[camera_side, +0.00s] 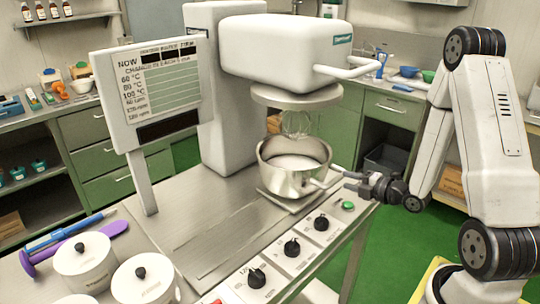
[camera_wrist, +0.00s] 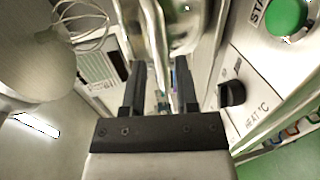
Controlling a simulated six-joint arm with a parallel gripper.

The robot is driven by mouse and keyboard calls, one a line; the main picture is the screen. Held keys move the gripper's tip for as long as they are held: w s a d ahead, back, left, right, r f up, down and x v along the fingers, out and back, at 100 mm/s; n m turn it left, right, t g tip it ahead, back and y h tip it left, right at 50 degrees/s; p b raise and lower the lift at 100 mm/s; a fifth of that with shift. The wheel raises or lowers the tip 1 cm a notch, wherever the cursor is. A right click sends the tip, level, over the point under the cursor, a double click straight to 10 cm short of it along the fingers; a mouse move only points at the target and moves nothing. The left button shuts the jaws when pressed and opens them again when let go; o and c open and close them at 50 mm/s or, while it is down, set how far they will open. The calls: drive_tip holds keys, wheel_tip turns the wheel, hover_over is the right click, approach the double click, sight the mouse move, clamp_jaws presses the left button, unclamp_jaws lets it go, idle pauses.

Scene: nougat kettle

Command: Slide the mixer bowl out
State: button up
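The mixer bowl (camera_side: 286,182) is shiny metal with pale contents. It stands upright on a plate under the raised mixer head (camera_side: 285,42), and the wire whisk (camera_side: 297,122) hangs over it. Its handle (camera_side: 322,184) sticks out toward my gripper (camera_side: 338,178), which comes in from the right. In the wrist view my gripper (camera_wrist: 160,92) has its two dark fingers apart, with a gap between them. The shiny bowl (camera_wrist: 185,25) shows just beyond the fingertips. Part of the handle seems to lie between or just beyond the fingers; I cannot tell whether they touch it.
The control panel (camera_side: 290,255) with several black knobs and a green button (camera_side: 348,205) lies just below my gripper. A sign board (camera_side: 155,95) stands left of the mixer. White lidded pots (camera_side: 85,265) stand at the front left. The steel top (camera_side: 195,225) left of the bowl is clear.

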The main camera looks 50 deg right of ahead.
drive_tip(key=shift+x, duration=2.9)
clamp_jaws()
